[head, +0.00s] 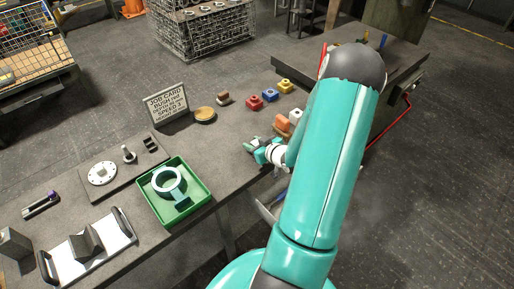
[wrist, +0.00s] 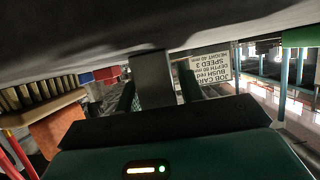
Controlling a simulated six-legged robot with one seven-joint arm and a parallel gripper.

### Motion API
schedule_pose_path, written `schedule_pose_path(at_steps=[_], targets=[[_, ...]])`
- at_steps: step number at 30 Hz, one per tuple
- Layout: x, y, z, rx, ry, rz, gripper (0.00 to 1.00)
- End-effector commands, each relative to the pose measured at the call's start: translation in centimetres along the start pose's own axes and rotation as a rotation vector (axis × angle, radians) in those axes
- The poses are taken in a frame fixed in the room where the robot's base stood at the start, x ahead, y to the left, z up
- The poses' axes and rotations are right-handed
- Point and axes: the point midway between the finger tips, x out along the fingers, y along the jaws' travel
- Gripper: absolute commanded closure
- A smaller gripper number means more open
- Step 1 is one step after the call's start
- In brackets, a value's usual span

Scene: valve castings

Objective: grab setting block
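A plain grey block (wrist: 153,76), which looks like the setting block, stands against the table surface in the wrist view, where the scene appears upside down. My gripper (wrist: 157,92) has one finger on each side of this block. I cannot tell whether the fingers touch it or a small gap is left. In the head view my gripper (head: 254,147) is low over the table's near right part, left of the orange block. The grey block is mostly hidden there by my gripper and arm.
An orange block (head: 282,122) stands close to my gripper. Red (head: 254,103), blue (head: 270,95) and yellow (head: 286,86) blocks are behind it.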

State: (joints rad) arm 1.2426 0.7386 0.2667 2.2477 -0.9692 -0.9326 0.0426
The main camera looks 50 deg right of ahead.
Motion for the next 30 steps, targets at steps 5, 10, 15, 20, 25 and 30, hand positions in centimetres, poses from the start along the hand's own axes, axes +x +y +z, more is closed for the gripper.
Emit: schedule_pose_path(at_steps=[5, 10, 15, 20, 25, 30], targets=[[0.0, 0.0, 0.0, 0.0, 0.0, 0.0, 0.98], [0.0, 0.0, -0.1, -0.001, 0.002, 0.0, 1.0], [-0.1, 0.0, -0.2, -0.001, 0.002, 0.0, 1.0], [-0.3, 0.1, -0.8, -0.002, 0.003, 0.0, 1.0], [-1.0, 0.1, -2.7, -0.005, 0.005, 0.002, 1.0], [-4.4, 0.3, -4.7, -0.006, 0.003, 0.005, 1.0]])
